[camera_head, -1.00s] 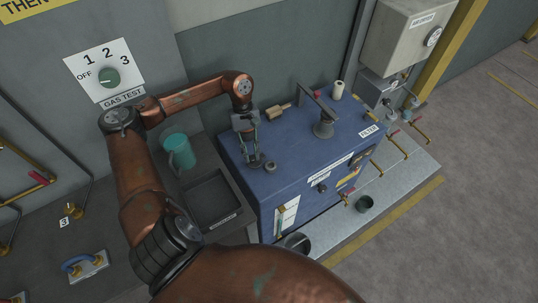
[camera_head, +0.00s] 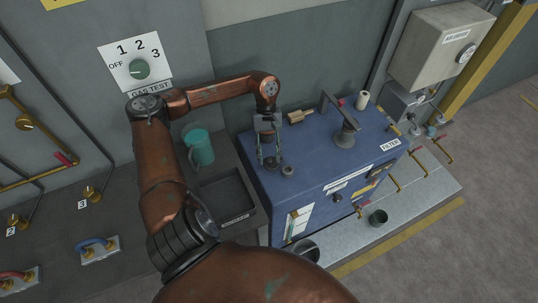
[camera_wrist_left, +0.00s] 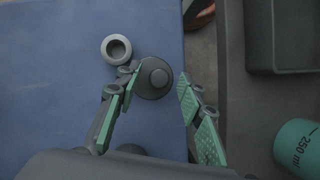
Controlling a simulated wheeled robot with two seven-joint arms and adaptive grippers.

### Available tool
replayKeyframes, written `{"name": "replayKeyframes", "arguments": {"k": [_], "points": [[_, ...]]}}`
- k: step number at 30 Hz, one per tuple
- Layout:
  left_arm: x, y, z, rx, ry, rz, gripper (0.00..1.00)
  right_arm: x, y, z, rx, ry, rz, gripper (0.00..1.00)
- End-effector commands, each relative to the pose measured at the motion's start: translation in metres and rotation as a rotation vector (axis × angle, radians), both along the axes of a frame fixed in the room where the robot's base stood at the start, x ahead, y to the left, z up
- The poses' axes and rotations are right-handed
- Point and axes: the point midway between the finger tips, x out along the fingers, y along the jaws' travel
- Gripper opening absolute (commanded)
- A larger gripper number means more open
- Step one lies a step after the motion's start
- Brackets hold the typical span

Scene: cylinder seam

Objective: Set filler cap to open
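A dark round cap (camera_wrist_left: 152,79) with a raised centre lies between the fingers of my left gripper in the left wrist view. In the head view the cap (camera_head: 271,164) is mostly hidden by the fingers. My left gripper (camera_head: 268,160) points down over the left end of the blue cabinet (camera_head: 310,158), fingers apart on either side of the cap. The left finger in the wrist view overlaps the cap's edge; a small gap shows at the other. Contact cannot be told. A grey ring with a dark hole (camera_wrist_left: 117,48) sits beside the cap, also in the head view (camera_head: 288,170). My right gripper is out of view.
A teal jug (camera_head: 200,148) and a dark tray (camera_head: 228,195) stand left of the cabinet. A grey funnel-like part (camera_head: 345,135), a wooden-handled tool (camera_head: 300,116) and a pale roll (camera_head: 362,100) stand on the cabinet top. A GAS TEST dial (camera_head: 139,69) is on the wall.

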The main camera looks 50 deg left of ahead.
Motion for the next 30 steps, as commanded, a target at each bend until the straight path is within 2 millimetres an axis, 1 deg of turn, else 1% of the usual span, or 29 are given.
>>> {"name": "replayKeyframes", "arguments": {"k": [6, 10, 14, 18, 22, 27, 30], "points": [[0.001, 0.0, 0.002, 0.0, -0.002, 0.0, 0.35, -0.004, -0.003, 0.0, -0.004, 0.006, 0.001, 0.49], [0.004, 0.004, 0.012, 0.001, -0.004, 0.0, 0.35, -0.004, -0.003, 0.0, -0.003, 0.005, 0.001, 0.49], [0.009, 0.011, 0.034, 0.0, -0.005, 0.002, 0.35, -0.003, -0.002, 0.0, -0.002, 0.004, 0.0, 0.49], [0.016, 0.021, 0.062, 0.0, -0.005, 0.002, 0.35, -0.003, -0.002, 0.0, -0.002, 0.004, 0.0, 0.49], [0.021, 0.029, 0.085, 0.0, -0.004, 0.002, 0.35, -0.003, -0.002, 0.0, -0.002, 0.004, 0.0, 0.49], [0.025, 0.035, 0.105, -0.001, -0.003, 0.0, 0.35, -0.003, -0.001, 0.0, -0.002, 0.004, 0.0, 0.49], [0.026, 0.037, 0.11, -0.001, -0.001, 0.0, 0.35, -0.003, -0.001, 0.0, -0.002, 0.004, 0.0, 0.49]]}}
